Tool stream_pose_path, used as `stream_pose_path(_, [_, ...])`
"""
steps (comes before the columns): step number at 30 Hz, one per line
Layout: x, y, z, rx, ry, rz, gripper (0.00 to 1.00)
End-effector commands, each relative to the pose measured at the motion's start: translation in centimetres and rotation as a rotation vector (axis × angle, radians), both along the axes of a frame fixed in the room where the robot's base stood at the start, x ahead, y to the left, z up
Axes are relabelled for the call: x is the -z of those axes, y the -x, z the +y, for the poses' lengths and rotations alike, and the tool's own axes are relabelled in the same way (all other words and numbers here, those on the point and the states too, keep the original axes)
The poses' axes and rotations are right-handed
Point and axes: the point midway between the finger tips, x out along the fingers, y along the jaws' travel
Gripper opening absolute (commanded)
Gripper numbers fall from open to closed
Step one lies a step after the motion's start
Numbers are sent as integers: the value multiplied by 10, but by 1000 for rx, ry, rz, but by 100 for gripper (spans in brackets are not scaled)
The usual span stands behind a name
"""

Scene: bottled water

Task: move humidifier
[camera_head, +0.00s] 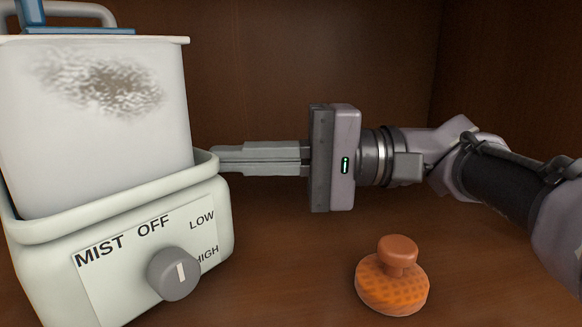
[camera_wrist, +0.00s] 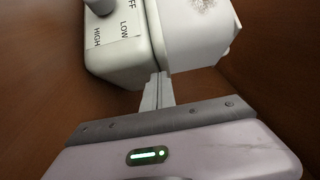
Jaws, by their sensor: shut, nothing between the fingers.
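The humidifier fills the left of the head view. Its pale base (camera_head: 225,222) has a label reading MIST, OFF, LOW and HIGH and a grey knob (camera_head: 174,273). Its white tank (camera_head: 110,150) sits in the base, with a stained patch near the top. My gripper (camera_head: 220,160) points left with its fingers together and empty. The fingertips reach the right side of the humidifier near the base rim. Whether they touch it I cannot tell. In the wrist view the fingers (camera_wrist: 160,85) end at the humidifier base (camera_wrist: 125,50), beside the tank (camera_wrist: 195,35).
An orange brush-like item with a brown knob (camera_head: 393,275) lies on the brown wooden surface below my gripper. Brown wooden walls (camera_head: 340,50) enclose the space behind and to the right. A grey handle and a blue part (camera_head: 75,30) show on top of the tank.

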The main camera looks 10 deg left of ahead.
Motion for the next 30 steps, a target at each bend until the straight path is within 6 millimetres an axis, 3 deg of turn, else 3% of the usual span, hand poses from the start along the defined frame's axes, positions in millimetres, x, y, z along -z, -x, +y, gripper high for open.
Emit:
stream_pose_path(10, [0,2,0,0,0,0,0])
stream_pose_path(18, [3,32,1,0,1,0,0])
stream_pose_path(30, [0,27,4,0,1,0,0])
